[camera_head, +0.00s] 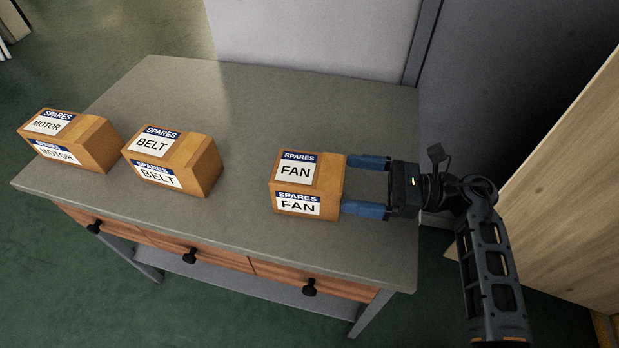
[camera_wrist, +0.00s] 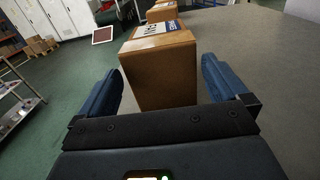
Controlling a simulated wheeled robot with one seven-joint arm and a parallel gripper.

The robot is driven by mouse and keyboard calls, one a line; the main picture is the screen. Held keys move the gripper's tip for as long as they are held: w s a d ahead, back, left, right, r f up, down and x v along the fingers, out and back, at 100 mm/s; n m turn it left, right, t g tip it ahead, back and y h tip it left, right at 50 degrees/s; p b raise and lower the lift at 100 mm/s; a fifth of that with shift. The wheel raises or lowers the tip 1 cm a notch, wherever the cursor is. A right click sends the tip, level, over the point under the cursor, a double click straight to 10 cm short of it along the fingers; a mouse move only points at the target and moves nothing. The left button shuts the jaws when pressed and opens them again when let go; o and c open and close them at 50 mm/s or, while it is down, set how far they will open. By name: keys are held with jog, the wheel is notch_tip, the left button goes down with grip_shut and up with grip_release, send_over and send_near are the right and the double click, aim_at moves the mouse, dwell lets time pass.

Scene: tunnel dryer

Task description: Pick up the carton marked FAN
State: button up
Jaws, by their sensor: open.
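The brown carton marked FAN (camera_head: 308,184) stands upright at the right end of the grey table (camera_head: 250,100), with white labels on its top and front. My gripper (camera_head: 366,186) is open to the right of the carton, its blue fingertips at the carton's right side. In the wrist view the carton (camera_wrist: 160,72) stands upright ahead, between and just beyond the two blue fingers of my gripper (camera_wrist: 163,85). I cannot tell whether the fingers touch it.
A carton marked BELT (camera_head: 172,160) and one marked MOTOR (camera_head: 70,140) stand to the left on the table. The table has drawers with dark knobs along its front. A wooden panel (camera_head: 570,190) stands at the right. The tabletop behind the cartons is clear.

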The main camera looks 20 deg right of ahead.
aim_at(309, 185)
jog(key=shift+x, duration=1.3)
jog(key=shift+c, duration=0.4)
jog(key=c, duration=1.2)
jog(key=shift+r, duration=0.1)
